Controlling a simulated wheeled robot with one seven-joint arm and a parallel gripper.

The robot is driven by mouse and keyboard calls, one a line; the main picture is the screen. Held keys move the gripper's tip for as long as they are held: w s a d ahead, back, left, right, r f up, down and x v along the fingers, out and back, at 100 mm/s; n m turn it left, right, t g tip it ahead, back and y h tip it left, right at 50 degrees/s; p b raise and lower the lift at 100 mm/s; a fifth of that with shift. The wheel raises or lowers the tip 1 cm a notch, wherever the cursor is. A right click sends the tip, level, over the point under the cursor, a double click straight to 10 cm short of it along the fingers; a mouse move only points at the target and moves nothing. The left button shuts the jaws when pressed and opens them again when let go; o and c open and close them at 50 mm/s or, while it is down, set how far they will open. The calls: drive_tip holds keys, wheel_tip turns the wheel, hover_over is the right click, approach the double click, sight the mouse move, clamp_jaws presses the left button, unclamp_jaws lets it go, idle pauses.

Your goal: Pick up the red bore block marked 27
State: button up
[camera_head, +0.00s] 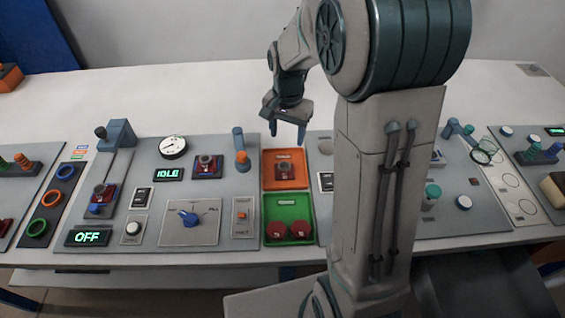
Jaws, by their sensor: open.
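My gripper (287,132) is open and empty, fingers pointing down, above the back edge of the orange tray (267,182). A dark red block (285,172) with a greyish round top sits in that tray, below and in front of the fingers. Two red rounded pieces (277,230) (301,229) lie side by side in the green tray (287,207) in front.
A dial knob (189,217), a gauge (173,147) and displays fill the left panel. My arm hides part of the bench right of the trays. The white surface behind is mostly clear.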

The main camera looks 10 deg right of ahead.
hover_over(283, 164)
drive_tip(key=s, duration=0.2)
wheel_tip(283, 164, down, 9)
drive_tip(key=shift+s+f+p, duration=0.1)
drive_tip(key=shift+s+p, duration=0.05)
drive_tip(key=shift+p, duration=0.3)
drive_tip(key=shift+w+a+f+p, duration=0.1)
drive_tip(key=shift+f+p, duration=0.25)
drive_tip(key=shift+f, duration=0.95)
drive_tip(key=shift+w+a+f+p, duration=0.1)
drive_tip(key=shift+f+p, duration=0.25)
drive_tip(key=shift+f, duration=0.95)
clamp_jaws()
